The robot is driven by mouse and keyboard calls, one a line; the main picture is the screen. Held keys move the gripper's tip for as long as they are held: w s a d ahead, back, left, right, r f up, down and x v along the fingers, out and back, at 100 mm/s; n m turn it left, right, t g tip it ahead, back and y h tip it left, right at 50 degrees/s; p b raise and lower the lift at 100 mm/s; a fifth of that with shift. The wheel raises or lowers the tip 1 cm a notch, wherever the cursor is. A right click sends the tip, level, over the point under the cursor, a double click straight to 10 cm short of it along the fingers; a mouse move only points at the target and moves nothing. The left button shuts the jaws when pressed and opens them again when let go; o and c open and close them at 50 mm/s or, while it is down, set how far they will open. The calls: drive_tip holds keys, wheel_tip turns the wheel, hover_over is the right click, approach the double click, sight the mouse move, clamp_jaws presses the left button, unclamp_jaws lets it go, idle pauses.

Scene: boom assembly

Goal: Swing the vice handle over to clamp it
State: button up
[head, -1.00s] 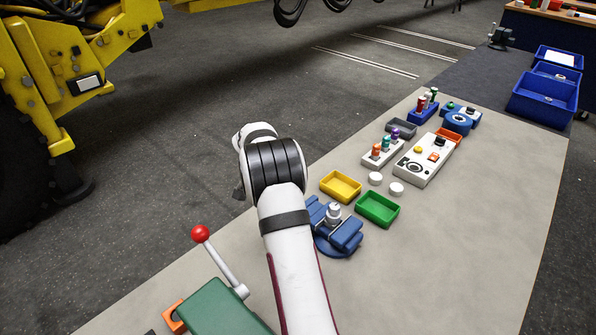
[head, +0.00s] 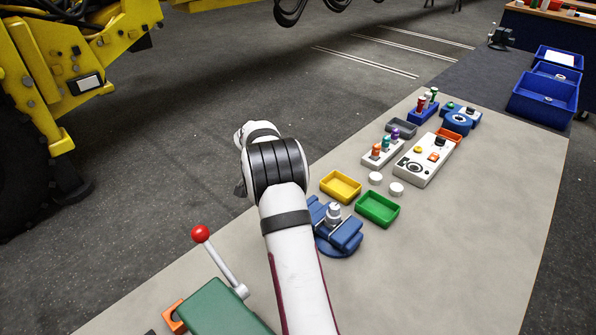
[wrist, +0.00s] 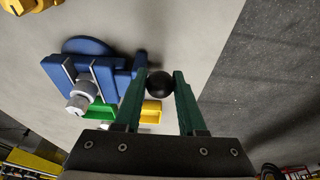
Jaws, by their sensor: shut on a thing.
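The blue vice (head: 346,236) stands on the bench beside my arm in the head view, partly hidden by it. A grey-white cylindrical part (head: 334,212) stands between its jaws. The wrist view also shows the vice (wrist: 107,92) and the part (wrist: 78,100) at left. The black ball knob (wrist: 160,84) of the vice handle lies between the green fingers of my gripper (wrist: 159,78), which is shut on it. The handle's bar is mostly hidden. In the head view, my arm hides the gripper and knob.
A yellow tray (head: 341,186) and a green tray (head: 378,209) stand just behind the vice. A lever with a red ball (head: 201,234) on a green block (head: 216,308) stands at front left. The bench to the right is clear.

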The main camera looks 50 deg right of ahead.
drive_tip(key=shift+a+f, duration=0.9)
drive_tip(key=shift+f, duration=0.1)
drive_tip(key=shift+f, duration=0.1)
drive_tip(key=shift+a+f, duration=0.55)
drive_tip(key=shift+f, duration=0.35)
drive_tip(key=o, duration=0.7)
drive_tip(key=shift+r, duration=0.1)
